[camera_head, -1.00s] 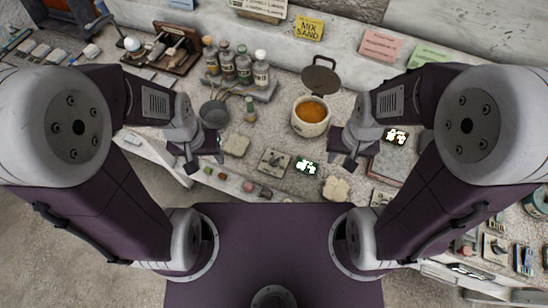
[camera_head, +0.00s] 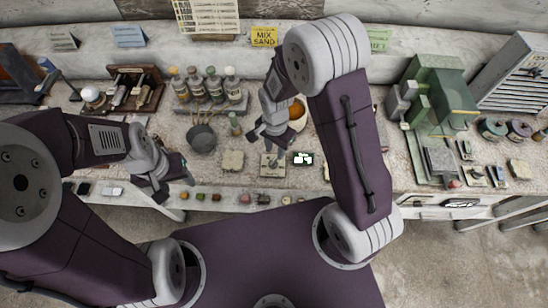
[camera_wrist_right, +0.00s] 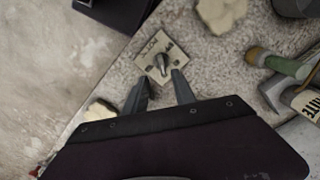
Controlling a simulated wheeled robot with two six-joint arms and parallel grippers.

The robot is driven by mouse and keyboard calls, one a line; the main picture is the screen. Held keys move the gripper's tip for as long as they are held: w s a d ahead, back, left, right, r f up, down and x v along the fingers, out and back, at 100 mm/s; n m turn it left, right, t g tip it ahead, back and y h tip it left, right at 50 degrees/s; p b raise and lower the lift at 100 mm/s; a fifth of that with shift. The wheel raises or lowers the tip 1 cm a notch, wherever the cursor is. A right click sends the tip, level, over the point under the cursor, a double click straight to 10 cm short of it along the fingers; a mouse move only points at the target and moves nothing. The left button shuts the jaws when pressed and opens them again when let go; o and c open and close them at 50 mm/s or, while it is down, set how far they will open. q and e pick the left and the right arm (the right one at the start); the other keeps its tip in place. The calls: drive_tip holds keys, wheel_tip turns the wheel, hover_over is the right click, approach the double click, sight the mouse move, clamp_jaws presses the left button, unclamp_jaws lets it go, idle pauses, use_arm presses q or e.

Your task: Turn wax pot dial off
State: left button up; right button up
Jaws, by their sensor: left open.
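In the right wrist view the plate shows a dark pointed knob (camera_wrist_right: 161,62) and printed marks too small to read. My right gripper (camera_head: 268,138) is above and just behind the plate. In its wrist view, the fingers (camera_wrist_right: 160,88) are apart and empty, just short of the knob. My left gripper (camera_head: 172,184) is open and empty over the bench's front edge at left.
Several bottles (camera_head: 208,88) stand on a rack behind, with a dark pan (camera_head: 201,138) in front. A beige block (camera_head: 233,160) lies left of the plate. Small coloured blocks line the front edge. A green machine (camera_head: 430,110) stands at right.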

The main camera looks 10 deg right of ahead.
sight(273, 161)
drive_tip(key=f, duration=0.6)
drive_tip(key=shift+a, duration=0.4)
drive_tip(key=shift+d+f, duration=0.2)
drive_tip(key=shift+a, duration=0.25)
drive_tip(key=shift+c, duration=0.6)
clamp_jaws()
drive_tip(key=shift+r, duration=0.1)
